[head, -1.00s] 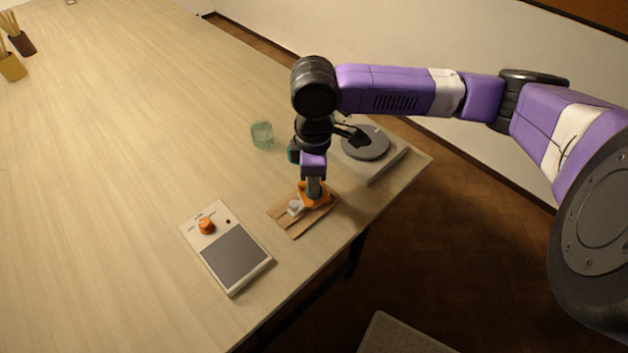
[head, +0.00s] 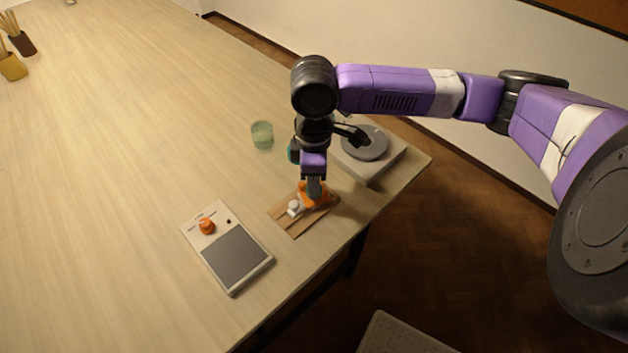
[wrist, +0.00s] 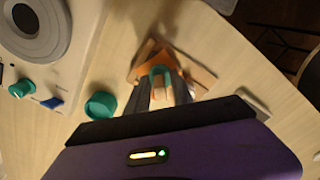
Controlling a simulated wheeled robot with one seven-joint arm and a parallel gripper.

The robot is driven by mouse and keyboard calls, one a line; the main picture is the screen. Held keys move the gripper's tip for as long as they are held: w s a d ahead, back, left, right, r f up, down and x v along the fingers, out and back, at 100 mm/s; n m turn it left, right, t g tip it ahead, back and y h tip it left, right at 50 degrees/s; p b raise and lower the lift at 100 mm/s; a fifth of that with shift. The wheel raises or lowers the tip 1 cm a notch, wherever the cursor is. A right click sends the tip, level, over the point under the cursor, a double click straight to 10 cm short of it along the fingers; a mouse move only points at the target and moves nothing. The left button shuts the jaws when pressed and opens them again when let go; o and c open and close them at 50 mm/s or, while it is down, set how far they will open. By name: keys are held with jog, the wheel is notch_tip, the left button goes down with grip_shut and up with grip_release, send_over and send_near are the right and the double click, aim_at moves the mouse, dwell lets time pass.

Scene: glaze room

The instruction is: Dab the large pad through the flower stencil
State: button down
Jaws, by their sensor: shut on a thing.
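My gripper (head: 313,186) points down over a wooden board (head: 288,226) near the table's right edge. Its fingers (wrist: 166,88) are shut on a small piece, seemingly the large pad, with a teal curved part (wrist: 160,71) between them. An orange part (head: 322,201) shows at the fingertips, low over or touching the board; I cannot tell which. A small white piece (head: 294,208) is beside it on the board. The fingers partly hide the held piece and what is under it. I cannot make out a flower cut-out.
A white device with a grey panel (head: 237,255) and orange knob (head: 207,227) lies front left. A greenish glass (head: 262,135) stands behind. A grey disc (head: 365,143) on a pale base is right of my gripper. A teal pot (wrist: 100,105) is close by.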

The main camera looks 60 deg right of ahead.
jog(key=shift+r+p, duration=1.8)
jog(key=shift+r, duration=0.55)
